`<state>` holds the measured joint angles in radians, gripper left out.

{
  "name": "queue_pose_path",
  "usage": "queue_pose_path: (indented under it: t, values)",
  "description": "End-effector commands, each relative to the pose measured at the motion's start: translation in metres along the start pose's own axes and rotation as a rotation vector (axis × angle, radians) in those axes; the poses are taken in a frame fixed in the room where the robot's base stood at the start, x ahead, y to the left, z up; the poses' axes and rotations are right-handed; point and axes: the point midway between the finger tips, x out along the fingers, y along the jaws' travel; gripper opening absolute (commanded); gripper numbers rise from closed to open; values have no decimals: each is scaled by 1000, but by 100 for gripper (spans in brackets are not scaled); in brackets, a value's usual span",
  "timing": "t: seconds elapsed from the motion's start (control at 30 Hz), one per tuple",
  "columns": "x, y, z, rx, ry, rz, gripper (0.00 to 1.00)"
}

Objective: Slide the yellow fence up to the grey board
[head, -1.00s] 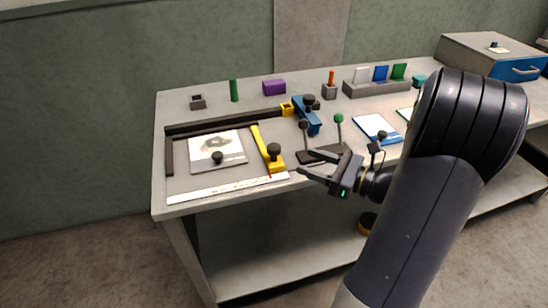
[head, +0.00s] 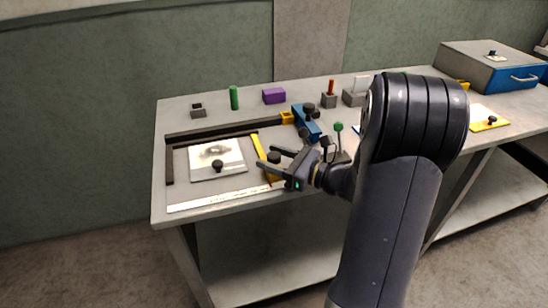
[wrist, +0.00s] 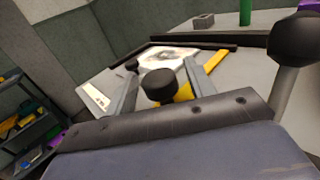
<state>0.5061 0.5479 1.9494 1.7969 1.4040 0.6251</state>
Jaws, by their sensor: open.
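The yellow fence (head: 256,145) lies on the bench to the right of the grey board (head: 235,168), with a narrow strip of bench between them. A black knob (head: 274,157) stands on its near end. The board carries a pale sheet with a dark picture and a small black knob (head: 217,165). My gripper (head: 268,158) is open at the fence's near end. In the wrist view the fence's black knob (wrist: 160,83) stands between my two fingers, with gaps visible on both sides. The fence (wrist: 216,63) runs away behind the right finger. My gripper hides part of its near end.
A black rail (head: 225,126) borders the board at the back and left. A white ruler strip (head: 215,199) lies along the front edge. A blue clamp (head: 306,123) and a green-topped lever (head: 338,128) stand to the right. A green cylinder (head: 234,98) and purple block (head: 274,96) stand behind.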

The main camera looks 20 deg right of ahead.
Motion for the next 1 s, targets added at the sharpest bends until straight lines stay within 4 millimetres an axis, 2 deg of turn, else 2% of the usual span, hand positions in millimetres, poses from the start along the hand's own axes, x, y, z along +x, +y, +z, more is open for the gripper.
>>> queue_pose_path:
  t: [0.17,0.8,1.0]
  values:
    - [0,0,0,0,0,0,51]
    - [0,0,0,0,0,1,0]
    - [1,2,0,0,0,2,0]
